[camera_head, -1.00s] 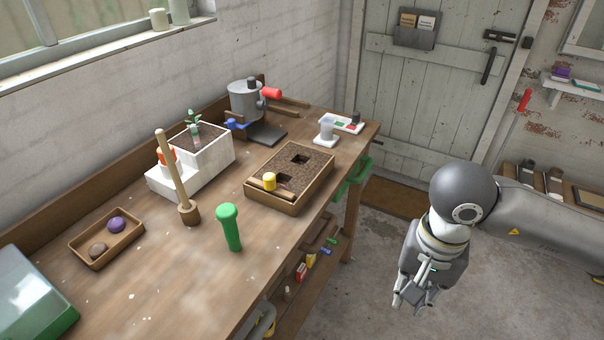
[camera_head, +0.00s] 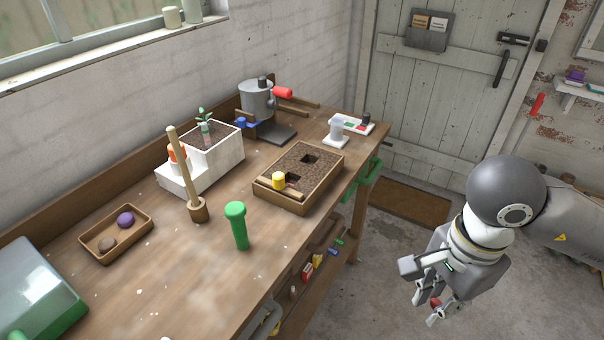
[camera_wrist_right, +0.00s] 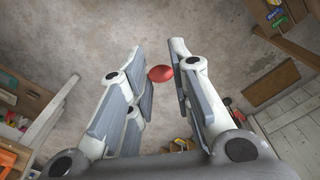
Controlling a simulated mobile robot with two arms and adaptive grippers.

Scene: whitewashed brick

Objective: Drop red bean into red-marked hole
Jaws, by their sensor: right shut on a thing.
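The red bean (camera_head: 436,302) is between the fingertips of my right gripper (camera_head: 438,306), over the floor to the right of the bench. In the right wrist view the bean (camera_wrist_right: 160,73) sits between the tips of the shut-on-it fingers (camera_wrist_right: 162,80). The soil tray (camera_head: 284,202), a wooden frame full of brown soil, stands on the bench with two square dark holes, a far one (camera_head: 310,158) and a near one (camera_head: 293,178). I cannot make out clearly which hole bears a red mark. My left gripper is out of view.
A yellow-topped wooden tool (camera_head: 279,181) lies at the tray's near edge. A white stand (camera_head: 336,132) is behind the tray.

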